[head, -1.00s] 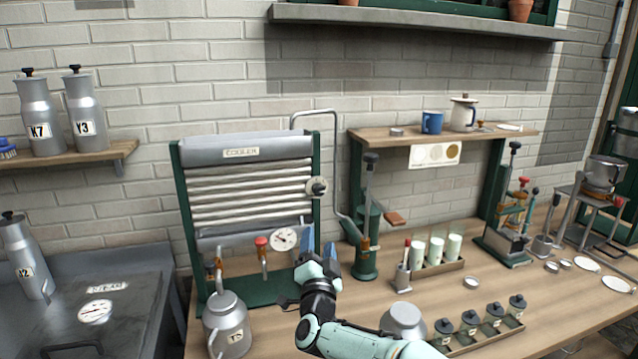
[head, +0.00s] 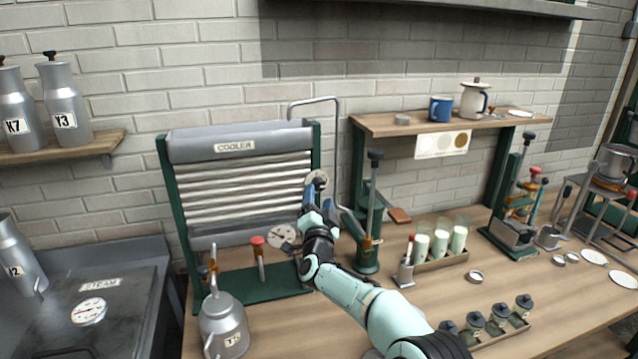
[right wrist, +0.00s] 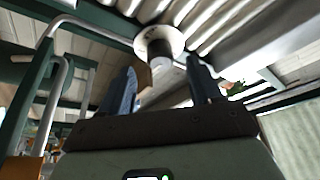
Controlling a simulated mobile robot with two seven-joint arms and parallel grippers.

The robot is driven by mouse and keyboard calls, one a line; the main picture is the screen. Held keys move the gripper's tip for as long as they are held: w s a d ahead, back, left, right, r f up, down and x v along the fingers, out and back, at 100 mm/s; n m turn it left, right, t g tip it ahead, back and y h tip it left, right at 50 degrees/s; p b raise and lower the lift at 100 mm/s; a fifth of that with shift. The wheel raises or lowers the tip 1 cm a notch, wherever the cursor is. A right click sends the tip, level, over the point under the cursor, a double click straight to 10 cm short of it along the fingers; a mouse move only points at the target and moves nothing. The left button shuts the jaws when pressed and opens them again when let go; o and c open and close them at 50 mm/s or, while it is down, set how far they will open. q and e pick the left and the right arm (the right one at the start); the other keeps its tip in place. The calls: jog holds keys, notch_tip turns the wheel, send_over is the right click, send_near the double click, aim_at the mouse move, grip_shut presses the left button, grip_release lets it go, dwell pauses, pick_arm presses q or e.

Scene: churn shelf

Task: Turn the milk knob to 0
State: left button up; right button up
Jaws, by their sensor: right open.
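The cooler (head: 235,146) stands against the brick wall with its ribbed front facing me. A round knob (head: 317,179) sits at the right edge of its ribs; I take it as the milk knob. Its markings are too small to read. My right gripper (head: 312,196) is just below the knob and partly covers it. In the right wrist view the knob (right wrist: 158,40) shows its round disc and stem ahead of the open fingers (right wrist: 163,80). The stem end appears near or between the fingertips; I cannot tell whether they touch. My left gripper is out of view.
A dial gauge (head: 281,236) and a red-topped tap (head: 258,243) are on the cooler's lower front. A bent pipe (head: 338,140) and a lever press (head: 370,225) stand close on the right. A milk can (head: 223,325) stands in front.

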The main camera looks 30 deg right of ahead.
aim_at(319, 188)
jog(key=p+x, duration=0.1)
jog(key=x, duration=0.2)
jog(key=shift+w+d+r+p, duration=0.15)
jog(key=shift+w+r+p, duration=0.05)
jog(key=shift+w+p, duration=0.1)
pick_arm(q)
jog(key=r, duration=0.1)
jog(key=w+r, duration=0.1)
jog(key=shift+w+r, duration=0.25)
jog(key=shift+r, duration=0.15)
pick_arm(e)
jog(key=shift+w+d, duration=0.2)
jog(key=shift+w, duration=0.1)
jog(key=shift+s, duration=0.1)
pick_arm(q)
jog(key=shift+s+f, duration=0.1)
pick_arm(e)
jog(key=c, duration=1)
